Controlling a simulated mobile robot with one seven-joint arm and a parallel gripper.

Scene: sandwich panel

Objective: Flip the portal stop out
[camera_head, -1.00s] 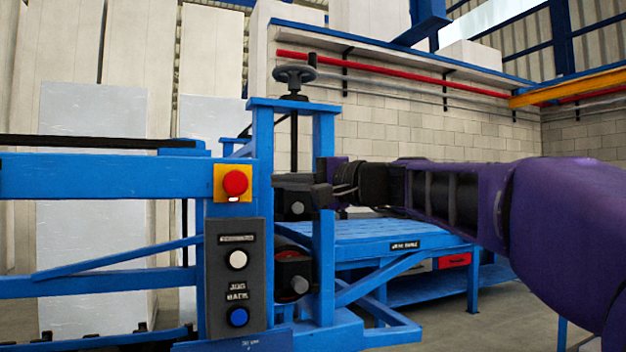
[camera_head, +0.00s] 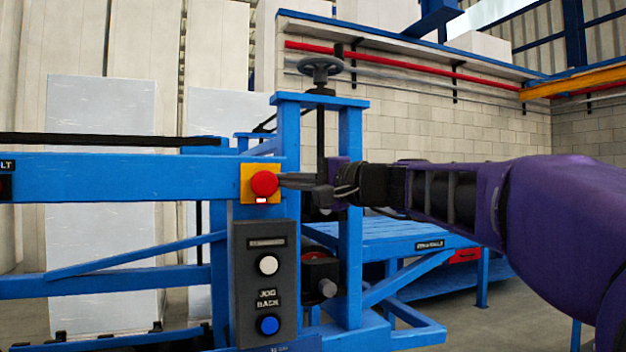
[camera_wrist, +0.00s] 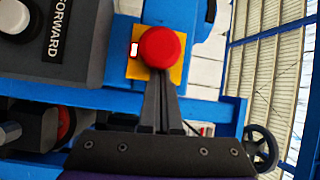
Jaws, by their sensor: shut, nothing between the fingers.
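The portal stop is a red mushroom button (camera_head: 264,183) on a yellow plate (camera_head: 247,194), on the blue portal frame. A small lit white mark shows on the plate below the button. My gripper (camera_head: 284,180) is shut and empty, its thin fingers pointing left with the tips right beside the button. In the wrist view the red button (camera_wrist: 162,47) is at top centre, and the closed fingers of my gripper (camera_wrist: 160,85) reach up to its near edge. I cannot tell whether the tips touch it.
A dark control box (camera_head: 265,285) with a white button (camera_head: 268,264) and a blue button (camera_head: 268,325) hangs just below the stop. A blue upright (camera_head: 351,250) and a handwheel (camera_head: 320,66) stand close to my gripper. A blue table (camera_head: 385,235) is behind.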

